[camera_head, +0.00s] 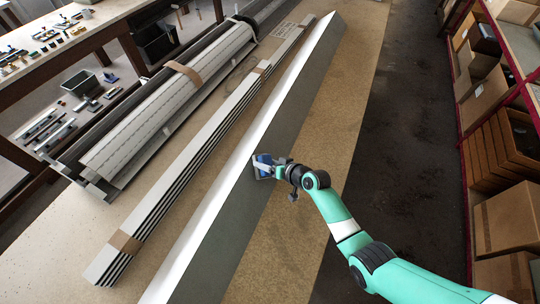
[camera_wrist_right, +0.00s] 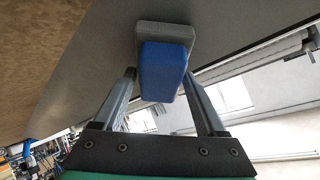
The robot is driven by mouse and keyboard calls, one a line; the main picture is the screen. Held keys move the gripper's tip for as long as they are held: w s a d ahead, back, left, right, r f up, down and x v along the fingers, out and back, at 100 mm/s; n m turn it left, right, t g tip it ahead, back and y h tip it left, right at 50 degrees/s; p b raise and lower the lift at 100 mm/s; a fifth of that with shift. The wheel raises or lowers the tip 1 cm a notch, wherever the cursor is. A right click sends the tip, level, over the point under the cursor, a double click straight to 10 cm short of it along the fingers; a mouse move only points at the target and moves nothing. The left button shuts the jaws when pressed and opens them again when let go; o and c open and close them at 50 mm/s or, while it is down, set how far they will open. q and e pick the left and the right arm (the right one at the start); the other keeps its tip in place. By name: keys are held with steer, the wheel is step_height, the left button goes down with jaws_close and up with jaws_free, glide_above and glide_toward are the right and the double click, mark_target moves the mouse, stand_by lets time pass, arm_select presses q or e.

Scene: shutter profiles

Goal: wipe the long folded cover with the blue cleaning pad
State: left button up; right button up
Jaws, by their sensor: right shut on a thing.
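The long folded cover (camera_head: 257,140) runs diagonally over the table, with a bright white left face and a dark grey right face. My right gripper (camera_head: 271,166) is shut on the blue cleaning pad (camera_head: 262,161) at the cover, about midway along its length. In the right wrist view the blue pad (camera_wrist_right: 163,68) sits between the two fingers of the gripper (camera_wrist_right: 163,88). Its grey wiping face (camera_wrist_right: 165,34) is against or very near the cover's grey surface (camera_wrist_right: 105,50); I cannot tell if they touch. My left gripper is not in view.
A strapped stack of pale profiles (camera_head: 190,163) lies left of the cover, and a bundled shutter (camera_head: 165,95) lies farther left. Bare tabletop (camera_head: 290,235) shows right of the cover. Shelves with cardboard boxes (camera_head: 508,218) stand at the right, beyond a dark floor aisle.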

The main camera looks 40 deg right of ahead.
steer(key=shift+a, duration=0.1)
steer(key=s+r+p, duration=0.1)
steer(key=s+d+r+p, duration=0.1)
steer(key=p, duration=0.1)
steer(key=r+p, duration=0.2)
steer(key=shift+s+d+r, duration=0.1)
steer(key=shift+s+d, duration=0.05)
steer(key=shift+s, duration=0.25)
steer(key=shift+s+d+r+p, duration=0.1)
steer(key=shift+s+r+p, duration=0.2)
steer(key=shift+s+p, duration=0.1)
steer(key=shift+f, duration=0.1)
steer(key=shift+s+d+r+p, duration=0.2)
steer(key=shift+s+r+p, duration=0.25)
steer(key=shift+r+p, duration=0.15)
steer(key=shift+s+d+r+p, duration=0.15)
steer(key=shift+s+r+p, duration=0.3)
steer(key=shift+r+p, duration=0.15)
